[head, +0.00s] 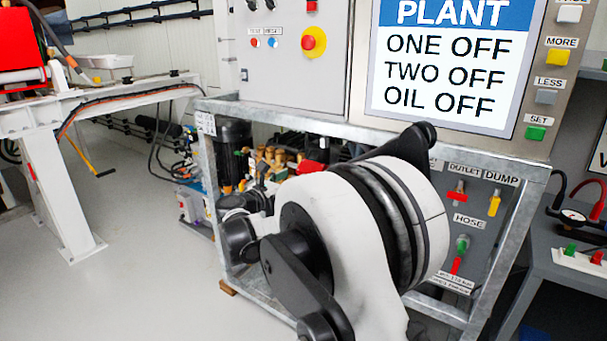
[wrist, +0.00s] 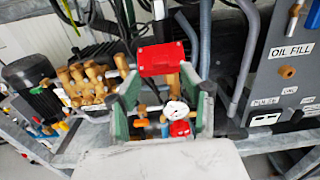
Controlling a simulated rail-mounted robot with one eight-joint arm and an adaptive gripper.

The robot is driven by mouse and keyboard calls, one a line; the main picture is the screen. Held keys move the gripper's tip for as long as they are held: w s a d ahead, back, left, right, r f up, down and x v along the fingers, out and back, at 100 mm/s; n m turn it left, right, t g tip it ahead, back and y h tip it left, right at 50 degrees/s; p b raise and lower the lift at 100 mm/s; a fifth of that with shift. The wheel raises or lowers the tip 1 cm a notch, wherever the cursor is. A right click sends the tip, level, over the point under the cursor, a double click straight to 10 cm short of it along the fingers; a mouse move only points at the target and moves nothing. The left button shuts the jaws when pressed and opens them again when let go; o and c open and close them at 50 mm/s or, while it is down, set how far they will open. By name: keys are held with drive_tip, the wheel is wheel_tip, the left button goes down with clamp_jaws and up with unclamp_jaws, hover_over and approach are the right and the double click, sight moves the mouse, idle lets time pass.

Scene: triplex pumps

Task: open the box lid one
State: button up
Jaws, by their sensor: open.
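A small red box (wrist: 161,58) with a flat closed top shows in the wrist view, just beyond and between my fingertips. No label on it is readable, so I cannot tell whether its top is box lid one. My gripper (wrist: 159,86) is open, with a green-padded finger on each side and nothing held. Whether the fingers touch the box cannot be told. In the head view my arm hides the gripper.
Brass pump fittings (wrist: 90,85) and a black motor (wrist: 30,75) lie left of the gripper. A grey OIL FILL panel (wrist: 285,75) stands at right. In the head view, the metal frame (head: 520,215) surrounds the pumps, below a PLANT screen (head: 450,70). Open floor (head: 130,260) lies left.

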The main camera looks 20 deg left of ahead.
drive_tip(key=b+x, duration=0.1)
drive_tip(key=x, duration=0.5)
drive_tip(key=shift+w, duration=0.35)
drive_tip(key=shift+c, duration=0.3)
clamp_jaws()
drive_tip(key=r+g+p, duration=0.1)
drive_tip(key=p, duration=0.1)
drive_tip(key=r+g+p, duration=0.1)
drive_tip(key=g+p, duration=0.1)
drive_tip(key=p, duration=0.1)
drive_tip(key=shift+w+d+r+y, duration=0.1)
drive_tip(key=shift+w+r+y, duration=0.25)
drive_tip(key=shift+r+y, duration=0.05)
drive_tip(key=g+p, duration=0.1)
drive_tip(key=w+r+g+y+p, duration=0.1)
drive_tip(key=g+p, duration=0.1)
drive_tip(key=shift+d+r, duration=0.15)
drive_tip(key=shift+w+r+g+p, duration=0.2)
drive_tip(key=shift+w+g+p, duration=0.15)
drive_tip(key=shift+g+p, duration=0.4)
